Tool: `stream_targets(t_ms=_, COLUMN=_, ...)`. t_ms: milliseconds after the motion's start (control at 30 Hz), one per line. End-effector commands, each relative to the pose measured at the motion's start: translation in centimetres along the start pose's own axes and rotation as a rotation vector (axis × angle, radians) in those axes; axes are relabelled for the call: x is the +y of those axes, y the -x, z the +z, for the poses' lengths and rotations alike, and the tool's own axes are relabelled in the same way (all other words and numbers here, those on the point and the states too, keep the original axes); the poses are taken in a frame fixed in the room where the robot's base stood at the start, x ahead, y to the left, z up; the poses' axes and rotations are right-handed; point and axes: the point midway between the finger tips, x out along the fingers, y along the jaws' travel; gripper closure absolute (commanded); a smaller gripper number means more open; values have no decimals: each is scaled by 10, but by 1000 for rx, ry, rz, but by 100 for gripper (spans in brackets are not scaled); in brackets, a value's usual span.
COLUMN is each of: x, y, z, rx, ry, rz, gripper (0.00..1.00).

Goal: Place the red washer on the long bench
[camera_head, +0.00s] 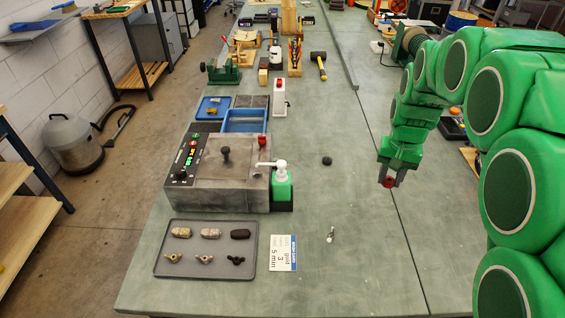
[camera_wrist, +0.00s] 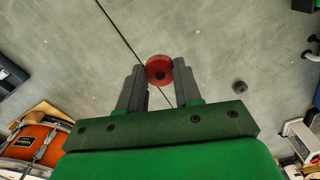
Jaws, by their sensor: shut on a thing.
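The red washer (camera_wrist: 159,70) is a thick ring held between the two grey fingertips of my gripper (camera_wrist: 159,79) in the wrist view. In the head view my gripper (camera_head: 389,182) points downward at the right, with the red washer (camera_head: 388,181) between its fingertips. The long bench (camera_head: 345,235) is a grey-green surface that lies below my gripper. The washer appears to be above the bench; the exact gap is hard to tell.
A dark round piece (camera_head: 327,160) and a small metal part (camera_head: 331,234) lie on the bench. The bench near my gripper is clear.

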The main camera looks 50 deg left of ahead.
Motion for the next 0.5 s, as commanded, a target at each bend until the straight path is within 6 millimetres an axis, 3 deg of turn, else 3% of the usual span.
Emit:
stream_targets(t_ms=33, x=-18, y=0, z=3, rx=0, ry=31, rz=1, gripper=94)
stream_targets(t_ms=300, x=-100, y=-1, z=25, rx=0, ry=173, rz=2, gripper=94)
stream_targets(t_ms=500, x=-149, y=-1, z=44, rx=0, ry=260, rz=1, gripper=94)
